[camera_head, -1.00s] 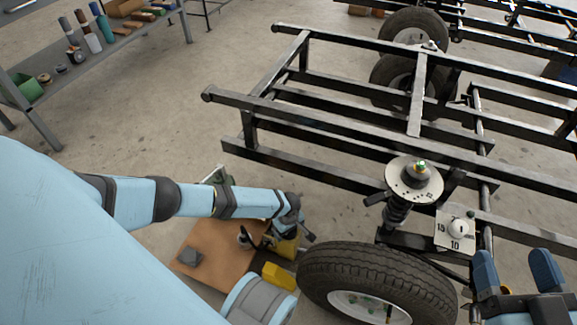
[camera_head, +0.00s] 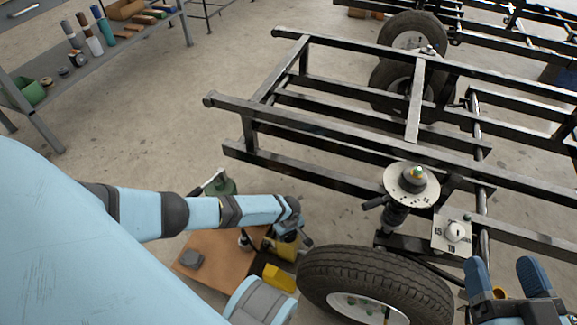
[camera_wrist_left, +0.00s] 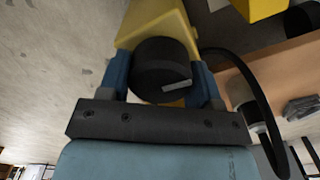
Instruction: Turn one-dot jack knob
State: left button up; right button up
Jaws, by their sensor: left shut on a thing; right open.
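My left gripper (camera_wrist_left: 160,85) is shut on a round black knob (camera_wrist_left: 162,66) on a yellow body (camera_wrist_left: 150,22) in the left wrist view. The knob carries a small light mark; no dots can be made out. In the head view my left gripper (camera_head: 303,236) is beside the yellow jack (camera_head: 284,248), above a brown board, and its fingers are mostly hidden. My right gripper (camera_head: 503,280) is open and empty at the bottom right, below a white plate (camera_head: 440,240) with numbers and a white knob (camera_head: 456,232).
A spring with a round marked disc (camera_head: 398,193) stands by the black frame (camera_head: 330,130). A tyre (camera_head: 345,257) is just right of the left gripper. A shelf (camera_head: 40,115) is at the upper left.

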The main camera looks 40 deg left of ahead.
pick_arm(q)
jog(key=shift+s+d+r+m+p, duration=0.1)
jog(key=shift+r+m+p, duration=0.2)
jog(key=shift+p, duration=0.25)
jog(key=shift+m+p, duration=0.4)
jog(key=shift+f+m+p, duration=0.1)
jog(key=shift+m+p, duration=0.25)
jog(key=shift+m, duration=0.15)
jog(key=shift+f+m, duration=0.2)
jog(key=shift+m, duration=0.7)
jog(key=m, duration=0.2)
jog(key=shift+m, duration=0.4)
jog(key=m, duration=0.3)
jog(key=shift+m, duration=0.3)
jog(key=m, duration=1.3)
jog(key=shift+m, duration=0.3)
jog(key=m, duration=0.4)
jog(key=shift+d+b, duration=0.1)
jog(key=shift+b, duration=0.3)
jog(key=m, duration=0.3)
jog(key=shift+m, duration=0.3)
jog(key=shift+m+b, duration=0.3)
jog(key=shift+m, duration=0.1)
pick_arm(e)
jog(key=shift+s+a+f+m+g, duration=0.4)
jog(key=shift+s+m, duration=0.2)
jog(key=shift+m, duration=0.2)
